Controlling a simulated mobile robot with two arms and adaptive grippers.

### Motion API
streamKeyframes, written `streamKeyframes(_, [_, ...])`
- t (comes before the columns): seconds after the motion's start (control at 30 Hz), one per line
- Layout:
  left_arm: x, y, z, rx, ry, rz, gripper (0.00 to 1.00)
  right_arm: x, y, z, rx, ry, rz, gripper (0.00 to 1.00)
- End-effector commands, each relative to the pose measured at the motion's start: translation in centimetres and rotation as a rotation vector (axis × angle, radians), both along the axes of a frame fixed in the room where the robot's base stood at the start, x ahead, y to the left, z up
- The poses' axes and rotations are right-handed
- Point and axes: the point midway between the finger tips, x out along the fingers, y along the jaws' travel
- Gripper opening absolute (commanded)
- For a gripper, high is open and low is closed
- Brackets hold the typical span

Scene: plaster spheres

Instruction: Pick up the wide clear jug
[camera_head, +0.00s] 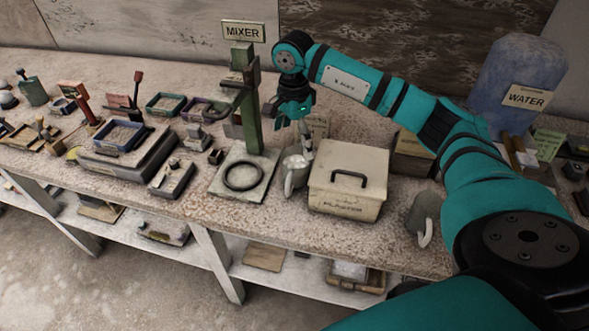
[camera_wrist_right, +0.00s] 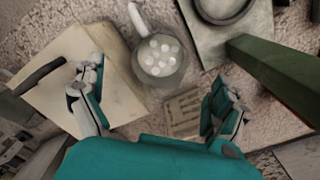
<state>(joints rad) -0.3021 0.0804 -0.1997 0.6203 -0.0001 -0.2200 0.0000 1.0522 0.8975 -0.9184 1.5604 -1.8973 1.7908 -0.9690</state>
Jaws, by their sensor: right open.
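A clear jug (camera_head: 295,172) with a pale handle stands on the bench between the mixer base and the plaster box. In the right wrist view the jug (camera_wrist_right: 160,60) is seen from above, with several white round pieces showing in it and its handle pointing to the top left. My right gripper (camera_head: 302,132) is above and behind the jug, open and empty. In the wrist view its fingers (camera_wrist_right: 157,88) are spread wide, with the jug ahead between them and not touched. A second, greyish jug (camera_head: 422,214) stands right of the box. My left gripper is not in view.
The plaster box (camera_head: 347,182) stands close to the jug's right. The green mixer post (camera_head: 248,110) and its base with a black ring (camera_head: 243,176) are at its left. A small card (camera_wrist_right: 183,112) lies behind the jug. The water container (camera_head: 522,80) is at the back right.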

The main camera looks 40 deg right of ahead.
Motion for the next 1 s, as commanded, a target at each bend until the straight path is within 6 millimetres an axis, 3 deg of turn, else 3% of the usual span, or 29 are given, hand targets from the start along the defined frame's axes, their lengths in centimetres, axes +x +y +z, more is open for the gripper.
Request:
streamKeyframes(0.2, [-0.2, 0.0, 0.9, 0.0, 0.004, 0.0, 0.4, 0.0, 0.1, -4.0, 0.001, 0.003, 0.001, 1.0])
streamKeyframes(0.47, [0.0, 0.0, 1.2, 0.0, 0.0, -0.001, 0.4, 0.0, 0.1, -6.0, 0.002, 0.002, 0.0, 1.0])
streamKeyframes(0.7, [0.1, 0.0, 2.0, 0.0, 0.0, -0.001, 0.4, 0.0, 0.1, -9.7, 0.003, 0.003, 0.0, 1.0])
streamKeyframes(1.0, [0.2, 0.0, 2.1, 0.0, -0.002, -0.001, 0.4, 0.0, 0.1, -11.2, 0.003, -0.001, 0.001, 1.0])
